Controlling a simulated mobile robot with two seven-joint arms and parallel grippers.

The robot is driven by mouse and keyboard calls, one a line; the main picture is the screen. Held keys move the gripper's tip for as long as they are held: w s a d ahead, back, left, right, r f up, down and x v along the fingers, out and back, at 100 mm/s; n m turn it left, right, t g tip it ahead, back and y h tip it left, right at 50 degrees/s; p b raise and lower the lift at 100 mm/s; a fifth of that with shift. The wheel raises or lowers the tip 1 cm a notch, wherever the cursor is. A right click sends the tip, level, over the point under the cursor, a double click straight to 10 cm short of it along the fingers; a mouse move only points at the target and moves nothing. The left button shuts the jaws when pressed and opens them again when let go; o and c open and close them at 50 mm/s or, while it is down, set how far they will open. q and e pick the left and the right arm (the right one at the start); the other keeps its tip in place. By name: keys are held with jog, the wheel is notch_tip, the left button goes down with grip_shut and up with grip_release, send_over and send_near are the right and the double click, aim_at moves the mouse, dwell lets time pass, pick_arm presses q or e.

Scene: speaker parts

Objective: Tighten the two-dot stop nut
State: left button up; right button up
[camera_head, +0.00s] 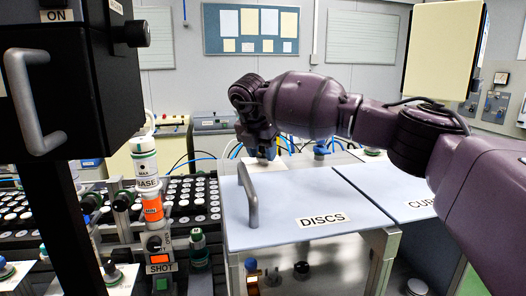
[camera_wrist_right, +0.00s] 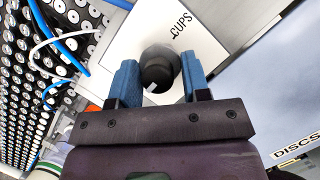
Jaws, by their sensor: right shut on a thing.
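In the right wrist view a dark round stop nut (camera_wrist_right: 158,70) stands on a white plate labelled CUPS (camera_wrist_right: 190,50). A small white mark shows on its near end; I cannot make out two dots. The blue fingers of my right gripper (camera_wrist_right: 158,82) stand on both sides of the nut and are shut on it. In the head view my right gripper (camera_head: 262,150) points down behind the DISCS lid, and its fingers and the nut are too small and dark to tell apart. My left gripper is not in view.
A pale lid labelled DISCS (camera_head: 300,212) with an upright grey handle (camera_head: 249,195) lies in front of the gripper. A dark box (camera_head: 75,85) with a handle stands at left. A rack of white-capped parts (camera_head: 185,190) and blue cables (camera_wrist_right: 65,40) are near.

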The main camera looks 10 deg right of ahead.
jog(key=m, duration=0.1)
jog(key=m+h, duration=0.1)
jog(key=shift+w+a+r+m+g, duration=0.1)
jog(key=shift+r+m+g, duration=0.05)
jog(key=shift+m+g, duration=0.25)
jog(key=m+g, duration=0.1)
jog(key=m, duration=0.2)
jog(key=shift+w+h+p, duration=0.1)
jog(key=shift+h+p, duration=0.2)
jog(key=shift+p, duration=0.05)
jog(key=m+g, duration=0.1)
jog(key=m, duration=0.2)
jog(key=shift+w, duration=0.1)
jog(key=shift+m+g+p, duration=0.3)
jog(key=shift+m+p, duration=0.05)
jog(key=shift+m, duration=0.15)
jog(key=shift+r, duration=0.1)
jog(key=o, duration=0.8)
jog(key=shift+o, duration=0.7)
jog(key=shift+a, duration=0.1)
